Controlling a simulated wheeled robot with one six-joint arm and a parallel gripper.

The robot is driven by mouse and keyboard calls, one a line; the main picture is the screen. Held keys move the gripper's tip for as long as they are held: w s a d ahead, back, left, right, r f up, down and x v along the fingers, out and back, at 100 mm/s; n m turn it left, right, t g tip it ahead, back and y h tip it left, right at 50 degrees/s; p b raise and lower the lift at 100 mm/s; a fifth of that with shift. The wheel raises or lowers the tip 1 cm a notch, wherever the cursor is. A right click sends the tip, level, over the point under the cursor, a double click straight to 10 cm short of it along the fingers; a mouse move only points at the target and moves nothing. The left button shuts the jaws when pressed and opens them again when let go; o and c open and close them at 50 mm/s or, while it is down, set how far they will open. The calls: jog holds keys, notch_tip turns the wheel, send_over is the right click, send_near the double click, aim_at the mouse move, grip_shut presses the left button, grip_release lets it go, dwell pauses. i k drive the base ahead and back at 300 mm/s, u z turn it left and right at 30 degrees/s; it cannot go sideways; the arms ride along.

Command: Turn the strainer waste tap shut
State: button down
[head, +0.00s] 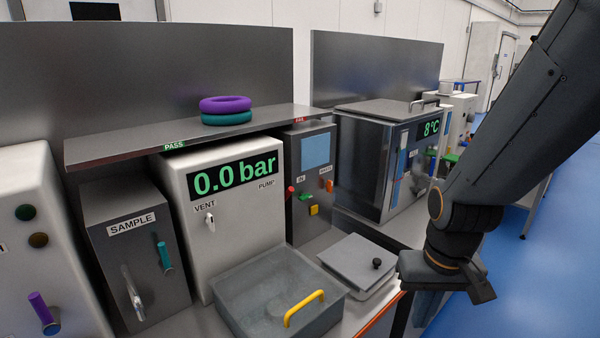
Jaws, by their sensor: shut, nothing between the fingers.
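I cannot tell for sure which fitting is the strainer waste tap. A dark cabinet (309,225) with a blue screen, in the middle of the head view, carries small labels, one of which seems to read WASTE. Below that label is a small orange handle (329,186). Red, green and yellow fittings sit to its left and below. My gripper (430,305) hangs at the right, in front of the bench and apart from the cabinet. It is shut and empty, with its fingers partly hidden by the wrist.
A grey tub (270,308) with a yellow handle and a lidded box (357,264) stand before the cabinets. Purple and teal rings (226,105) lie on the PASS shelf. A SAMPLE box (135,265) has a teal handle. Blue floor (540,255) is open at right.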

aim_at(329, 185)
jog(key=k, duration=0.45)
jog(key=z, duration=0.8)
jog(key=i, duration=1.1)
jog(key=u, duration=0.25)
